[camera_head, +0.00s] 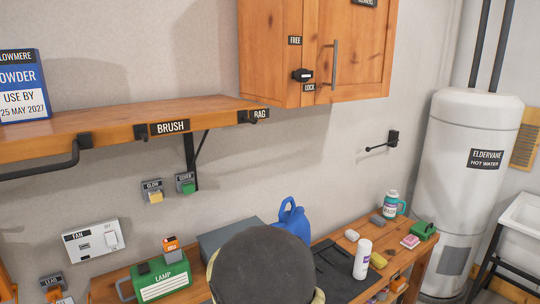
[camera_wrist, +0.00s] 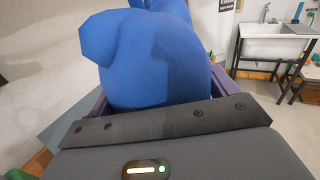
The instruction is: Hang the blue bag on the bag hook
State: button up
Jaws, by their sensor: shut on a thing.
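The blue bag (camera_head: 291,222) rises above the workbench in the head view, its lower part hidden behind my own dark arm link. It fills the upper middle of the wrist view (camera_wrist: 160,60), with a rounded lobe at its upper left. My gripper (camera_wrist: 155,96) is shut on the bag, its purple fingers showing at both sides. The gripper is hidden in the head view. A black wall hook (camera_head: 391,139) with a thin rod pointing left is on the wall right of the bag and higher in the picture. No label on it is readable.
A wooden cabinet (camera_head: 340,80) hangs above. The workbench (camera_head: 408,272) holds a white bottle (camera_head: 362,260), a green LAMP box (camera_head: 160,281) and small items. The water heater (camera_head: 465,180) stands right; wall around the hook is clear.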

jog(key=s+a+r+p, duration=0.1)
jog(key=r+p, duration=0.3)
jog(key=r, duration=0.6)
jog(key=s+a+r+p, duration=0.2)
jog(key=r+p, duration=0.2)
jog(key=r, duration=0.7)
jog(key=shift+s+r, duration=0.3)
jog(key=shift+s, duration=0.05)
jog(key=w+a+f+p, duration=0.1)
jog(key=w+a+p, duration=0.2)
jog(key=w+a, duration=0.2)
jog(key=w, duration=0.3)
jog(key=shift+a+f, duration=0.2)
jog(key=shift+f, duration=0.2)
jog(key=shift+w, duration=0.1)
jog(key=o, duration=1)
